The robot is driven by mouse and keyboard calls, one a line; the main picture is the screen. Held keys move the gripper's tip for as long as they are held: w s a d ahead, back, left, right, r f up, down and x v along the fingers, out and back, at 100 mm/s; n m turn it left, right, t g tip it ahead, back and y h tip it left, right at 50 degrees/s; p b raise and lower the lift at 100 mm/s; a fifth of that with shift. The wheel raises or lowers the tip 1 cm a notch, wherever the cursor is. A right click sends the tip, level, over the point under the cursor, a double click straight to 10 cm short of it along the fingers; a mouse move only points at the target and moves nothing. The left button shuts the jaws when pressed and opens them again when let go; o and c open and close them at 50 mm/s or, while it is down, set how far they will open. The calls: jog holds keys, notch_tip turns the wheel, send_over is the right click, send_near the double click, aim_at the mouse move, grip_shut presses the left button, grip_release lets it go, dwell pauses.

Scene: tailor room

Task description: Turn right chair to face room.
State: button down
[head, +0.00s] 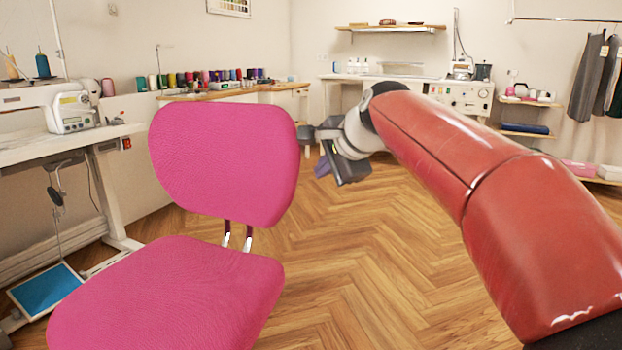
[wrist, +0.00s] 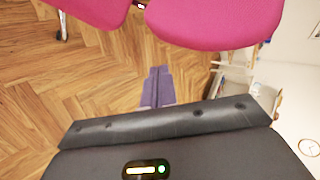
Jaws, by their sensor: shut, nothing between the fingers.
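One pink chair shows, with its backrest (head: 225,165) upright and its seat (head: 175,300) toward the lower left of the head view, nearer to me than the backrest. Two bright metal bars join them. My gripper (head: 322,169) is just right of the backrest's right edge, apart from it in the picture. In the wrist view, my purple fingers (wrist: 157,85) are together and empty, with bare floor around them. The backrest (wrist: 215,22) is ahead of them at the top right, and part of the seat (wrist: 95,10) is at the top left. The chair's base is mostly hidden.
A sewing machine table (head: 60,145) with a blue pedal (head: 47,295) stands left of the chair. A counter with thread spools (head: 215,92) runs along the back wall. A white worktable (head: 400,80) stands behind my arm. The wooden floor (head: 370,260) right of the chair is clear.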

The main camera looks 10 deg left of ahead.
aim_at(292, 183)
jog(key=x, duration=0.3)
jog(key=r+x, duration=0.1)
jog(key=x, duration=0.3)
jog(key=w+a+x, duration=0.1)
jog(key=x, duration=0.3)
jog(key=shift+w+r, duration=0.1)
jog(key=shift+r, duration=0.15)
jog(key=shift+w+a, duration=0.3)
jog(key=shift+w, duration=0.15)
